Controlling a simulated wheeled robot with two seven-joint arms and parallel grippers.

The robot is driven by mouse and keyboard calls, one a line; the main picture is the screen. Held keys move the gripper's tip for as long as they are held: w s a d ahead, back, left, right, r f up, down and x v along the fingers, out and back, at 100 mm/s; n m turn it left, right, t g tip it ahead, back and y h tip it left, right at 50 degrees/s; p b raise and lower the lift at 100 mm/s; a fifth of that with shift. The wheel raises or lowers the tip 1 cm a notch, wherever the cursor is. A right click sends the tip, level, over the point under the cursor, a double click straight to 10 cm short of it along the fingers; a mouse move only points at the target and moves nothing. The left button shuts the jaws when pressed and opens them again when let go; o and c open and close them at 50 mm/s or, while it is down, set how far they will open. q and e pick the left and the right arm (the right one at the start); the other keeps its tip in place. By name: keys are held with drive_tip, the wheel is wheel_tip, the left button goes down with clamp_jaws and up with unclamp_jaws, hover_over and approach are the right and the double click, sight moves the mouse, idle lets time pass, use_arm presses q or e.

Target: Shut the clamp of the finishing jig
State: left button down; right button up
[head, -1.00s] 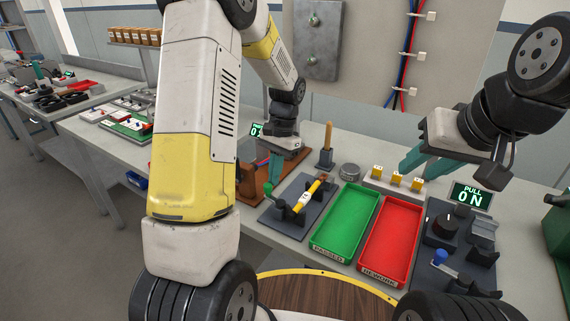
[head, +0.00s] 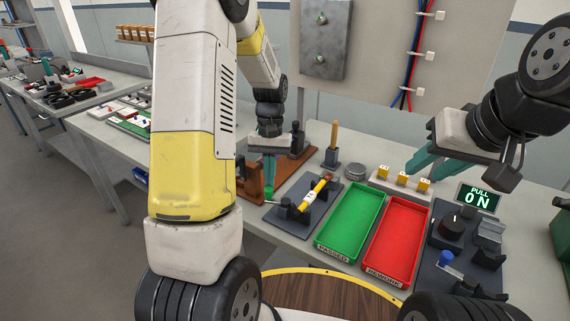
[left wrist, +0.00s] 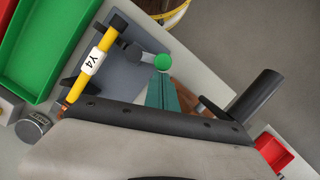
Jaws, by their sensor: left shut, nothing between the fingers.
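The finishing jig (head: 318,222) is a dark grey plate with black supports. A yellow wire piece (head: 322,184) with a white label lies across the supports; the label reads Y4 in the left wrist view (left wrist: 93,62). The clamp's green knob (head: 268,193) sits at the jig's left end, on a lever leaning outward; the knob also shows in the left wrist view (left wrist: 162,62). My left gripper (head: 269,181) is shut and empty, its teal tips right by the knob; I cannot tell whether they touch. My right gripper (head: 412,168) is open and empty above the rear bench.
A green tray (head: 324,244) and a red tray (head: 371,266) lie right of the jig. A brown fixture (head: 251,182) stands behind my left gripper. A round grey tin (head: 356,171) and a block with yellow pieces (head: 380,184) stand behind the trays.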

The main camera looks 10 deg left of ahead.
use_arm(q)
drive_tip(key=s+n, duration=0.1)
drive_tip(key=n, duration=0.1)
drive_tip(key=s+n+h, duration=0.1)
drive_tip(key=shift+a+n, duration=0.35)
drive_tip(key=shift+n, duration=0.05)
drive_tip(key=shift+s+n+t+h, duration=0.2)
drive_tip(key=shift+s+n, duration=0.25)
drive_tip(key=shift+n, duration=0.45)
drive_tip(key=shift+s+n+t+h, duration=0.15)
drive_tip(key=shift+s+n, duration=0.3)
drive_tip(key=shift+n, duration=0.45)
